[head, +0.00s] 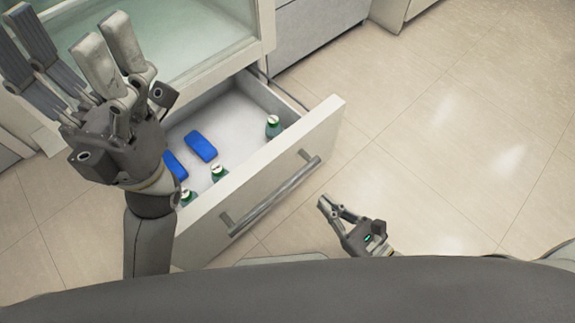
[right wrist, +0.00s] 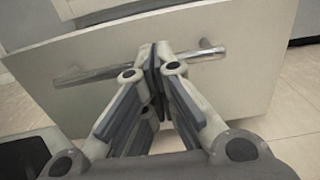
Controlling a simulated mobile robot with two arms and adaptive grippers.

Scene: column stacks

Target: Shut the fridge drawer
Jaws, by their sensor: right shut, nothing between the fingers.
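The fridge drawer (head: 315,122) is pulled out, with a white front panel and a metal bar handle (head: 275,190). In the right wrist view, the drawer front (right wrist: 235,85) and its handle (right wrist: 90,76) lie just beyond my fingers. My right gripper (head: 323,203) is shut and empty, in front of the drawer near the handle's right end; contact cannot be told. My left gripper (head: 68,38) is raised above the drawer's left side, its fingers spread open and empty. Its arm hides the drawer's left part.
The drawer holds blue boxes (head: 201,146) and green bottles with white caps (head: 273,127). The fridge's glass shelf (head: 185,30) is above and behind it. Grey cabinet fronts (head: 315,30) stand at the back. The tiled floor (head: 450,150) on the right is clear.

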